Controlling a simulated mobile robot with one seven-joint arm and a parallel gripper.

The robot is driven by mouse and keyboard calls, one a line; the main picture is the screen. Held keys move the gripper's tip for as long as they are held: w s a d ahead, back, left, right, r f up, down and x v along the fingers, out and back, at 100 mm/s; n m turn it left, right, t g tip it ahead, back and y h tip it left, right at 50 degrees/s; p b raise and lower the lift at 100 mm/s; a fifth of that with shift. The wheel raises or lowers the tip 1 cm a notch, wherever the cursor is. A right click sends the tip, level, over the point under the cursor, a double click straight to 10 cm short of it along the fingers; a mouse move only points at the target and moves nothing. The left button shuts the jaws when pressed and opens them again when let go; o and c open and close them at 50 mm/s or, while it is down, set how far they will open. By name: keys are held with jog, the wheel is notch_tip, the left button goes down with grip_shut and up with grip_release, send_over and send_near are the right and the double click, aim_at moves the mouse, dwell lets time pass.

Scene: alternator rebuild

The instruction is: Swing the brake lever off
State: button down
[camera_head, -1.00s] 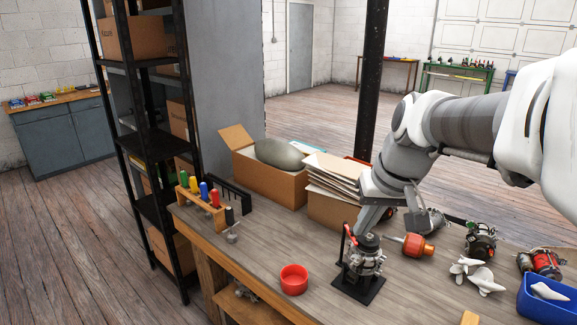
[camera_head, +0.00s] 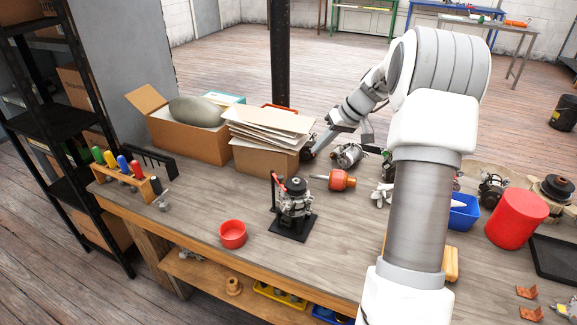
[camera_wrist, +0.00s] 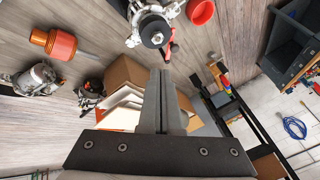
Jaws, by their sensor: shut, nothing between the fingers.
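The alternator (camera_head: 296,199) stands upright on a black base plate (camera_head: 292,228) on the workbench, beside a thin black post (camera_head: 273,190). A red lever (camera_head: 281,186) lies across its upper left side; in the wrist view the red lever (camera_wrist: 172,42) shows beside the alternator's dark pulley (camera_wrist: 154,32). How far the lever is swung is hard to tell. My gripper (camera_head: 310,153) is behind and right of the alternator, near the paper-filled box, apart from the lever. In the wrist view my gripper (camera_wrist: 162,74) has its fingers together and empty.
A box of papers (camera_head: 266,158) stands close to my gripper. An orange-red cylindrical part (camera_head: 342,180) lies right of the alternator, and a red bowl (camera_head: 232,235) sits front left. A screwdriver rack (camera_head: 130,180) is at the left. Bench in front of the alternator is clear.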

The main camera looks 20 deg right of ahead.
aim_at(279, 178)
jog(key=shift+w+d+f, duration=0.35)
jog(key=shift+d+f, duration=0.25)
jog(key=shift+d, duration=0.25)
jog(key=p+x, duration=0.1)
jog(key=x, duration=0.9)
jog(key=shift+a+r, duration=0.15)
jog(key=shift+a, duration=0.05)
jog(key=shift+w+a+f+p, duration=0.15)
jog(key=shift+a+p, duration=0.1)
jog(key=shift+a, duration=0.4)
jog(key=shift+s+a+f+p, duration=0.15)
jog(key=shift+a+p, duration=0.1)
jog(key=shift+a, duration=0.35)
jog(key=shift+w+a+f+p, duration=0.15)
jog(key=shift+w+a+p, duration=0.1)
jog(key=shift+a, duration=0.4)
